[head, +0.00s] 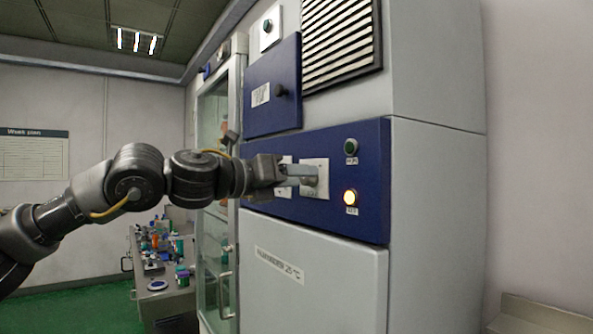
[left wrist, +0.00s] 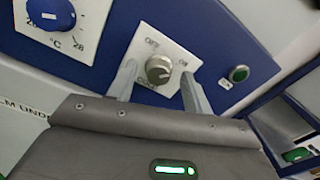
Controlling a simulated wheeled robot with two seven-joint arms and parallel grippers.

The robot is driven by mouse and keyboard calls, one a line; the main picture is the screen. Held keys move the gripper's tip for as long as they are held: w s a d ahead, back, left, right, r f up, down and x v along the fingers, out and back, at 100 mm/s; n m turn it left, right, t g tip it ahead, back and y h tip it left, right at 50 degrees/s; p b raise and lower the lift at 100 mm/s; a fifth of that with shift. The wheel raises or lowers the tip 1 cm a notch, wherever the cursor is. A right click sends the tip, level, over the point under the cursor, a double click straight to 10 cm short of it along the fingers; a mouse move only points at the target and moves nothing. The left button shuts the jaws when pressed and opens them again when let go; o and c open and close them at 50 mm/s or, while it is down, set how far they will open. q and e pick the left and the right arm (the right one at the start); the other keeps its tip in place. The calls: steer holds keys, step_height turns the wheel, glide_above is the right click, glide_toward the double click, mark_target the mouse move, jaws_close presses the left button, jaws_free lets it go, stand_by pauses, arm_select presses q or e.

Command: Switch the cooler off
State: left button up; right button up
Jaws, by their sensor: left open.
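The cooler (head: 437,180) is a tall grey cabinet with a blue control panel (head: 372,180). A round grey rotary knob (left wrist: 160,70) sits on a white plate (left wrist: 143,45) with printed labels at its corners; one seems to read OFF. In the head view my gripper hides the knob, but the plate (head: 320,163) shows. My left gripper (head: 306,175) is in front of this plate. In the left wrist view the open fingers (left wrist: 158,74) stand one on each side of the knob; I cannot tell whether they touch it. My right gripper is not in view.
A temperature dial (left wrist: 50,12) is beside the knob plate. A glass-door cabinet (head: 215,200) and a cluttered bench (head: 160,290) stand to the left.

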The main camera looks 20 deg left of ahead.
arm_select(q)
steer(key=shift+w+f, duration=0.1)
steer(key=shift+w, duration=0.2)
steer(key=shift+s, duration=0.1)
steer(key=c, duration=1)
steer(key=shift+o, duration=0.2)
